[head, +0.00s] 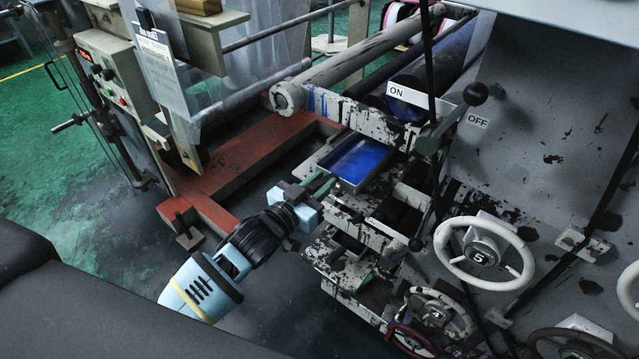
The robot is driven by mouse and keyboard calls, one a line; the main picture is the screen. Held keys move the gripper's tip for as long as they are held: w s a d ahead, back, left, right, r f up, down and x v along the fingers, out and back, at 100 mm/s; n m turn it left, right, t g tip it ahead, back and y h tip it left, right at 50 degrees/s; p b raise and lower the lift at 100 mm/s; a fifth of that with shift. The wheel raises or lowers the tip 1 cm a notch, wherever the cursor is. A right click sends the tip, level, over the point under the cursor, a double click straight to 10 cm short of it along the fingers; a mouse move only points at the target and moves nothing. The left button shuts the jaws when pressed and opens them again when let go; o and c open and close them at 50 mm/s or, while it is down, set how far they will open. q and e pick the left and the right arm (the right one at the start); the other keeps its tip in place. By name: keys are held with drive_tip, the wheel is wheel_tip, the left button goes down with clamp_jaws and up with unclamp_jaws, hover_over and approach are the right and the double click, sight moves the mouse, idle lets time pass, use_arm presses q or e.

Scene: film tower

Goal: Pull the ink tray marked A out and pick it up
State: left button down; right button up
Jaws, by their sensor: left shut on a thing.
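The ink tray (357,160) is a shallow metal tray with bright blue ink in it. It sits in the press frame below the rollers, near the middle of the head view. No letter A can be read on it. My left gripper (322,185) comes in from the lower left and is shut at the tray's near left end, on the ink tray. The exact grip is small and partly hidden by the gripper body. The tray looks level and is still among the frame's supports. My right gripper is not in view.
Rollers (345,70) run above and behind the tray. A lever with a black knob (475,93) stands close on the right, between ON and OFF labels. White handwheels (484,253) are at the lower right. A red floor beam (250,155) lies left; open floor (70,180) is beyond.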

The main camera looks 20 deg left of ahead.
use_arm(q)
drive_tip(key=c, duration=1.1)
unclamp_jaws()
drive_tip(key=shift+v, duration=3.95)
drive_tip(key=s+f+g+y, duration=0.1)
drive_tip(key=s+f+g, duration=0.1)
drive_tip(key=s+f, duration=0.6)
drive_tip(key=s+f+n+g+y, duration=0.1)
drive_tip(key=s+f+g, duration=0.2)
drive_tip(key=s+f, duration=0.5)
drive_tip(key=s+a+f+n+g+y, duration=0.1)
drive_tip(key=s+f+g+y, duration=0.1)
drive_tip(key=s+f, duration=0.6)
drive_tip(key=shift+s+a+f+g, duration=0.1)
drive_tip(key=shift+s+g, duration=0.1)
drive_tip(key=shift+s, duration=0.6)
drive_tip(key=shift+s+d+f+g, duration=0.1)
drive_tip(key=shift+s+g, duration=0.1)
drive_tip(key=shift+s, duration=0.65)
drive_tip(key=shift+s+a+f+g, duration=0.1)
drive_tip(key=shift+s+g, duration=0.1)
drive_tip(key=shift+s, duration=0.6)
drive_tip(key=shift+c, duration=0.9)
